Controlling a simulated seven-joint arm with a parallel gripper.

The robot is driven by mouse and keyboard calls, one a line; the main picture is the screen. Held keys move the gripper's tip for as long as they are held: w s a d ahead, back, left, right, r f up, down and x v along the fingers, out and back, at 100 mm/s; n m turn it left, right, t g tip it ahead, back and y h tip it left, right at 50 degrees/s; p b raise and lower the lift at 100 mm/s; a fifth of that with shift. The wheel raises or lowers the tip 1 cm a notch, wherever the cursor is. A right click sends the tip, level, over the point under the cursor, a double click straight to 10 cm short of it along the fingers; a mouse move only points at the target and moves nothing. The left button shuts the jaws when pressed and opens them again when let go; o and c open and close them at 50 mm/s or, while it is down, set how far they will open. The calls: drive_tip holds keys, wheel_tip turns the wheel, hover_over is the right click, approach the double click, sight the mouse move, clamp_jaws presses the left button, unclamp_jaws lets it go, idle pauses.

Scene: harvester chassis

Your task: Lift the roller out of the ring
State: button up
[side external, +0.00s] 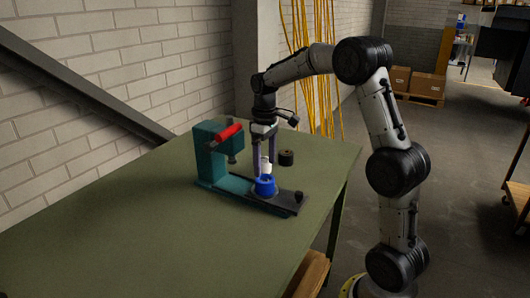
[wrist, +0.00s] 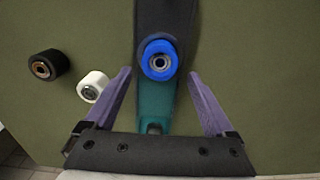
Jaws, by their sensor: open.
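A blue roller (wrist: 158,60) with a metal centre stands upright on the dark plate of the green press. It also shows in the side view (side external: 265,182), with a wider blue foot around its base; I cannot clearly tell the ring apart from it. My gripper (wrist: 160,74) points down with its two purple fingers spread, one to each side of the roller in the wrist view. In the side view my gripper (side external: 264,172) is just above the roller. Nothing is held between the fingers.
A white roller (wrist: 93,87) lies close beside the left finger in the wrist view, with a black roller (wrist: 48,65) further left. The press (side external: 207,160) has a raised head with a red handle (side external: 229,133). The front left of the table (side external: 120,225) is clear.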

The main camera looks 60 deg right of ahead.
sight(265, 181)
drive_tip(key=shift+f, duration=0.5)
drive_tip(key=shift+f, duration=3.25)
drive_tip(key=shift+r, duration=0.1)
drive_tip(key=shift+c, duration=0.3)
idle(0.4)
drive_tip(key=c, duration=0.7)
drive_tip(key=o, duration=0.9)
drive_tip(key=shift+o, duration=0.2)
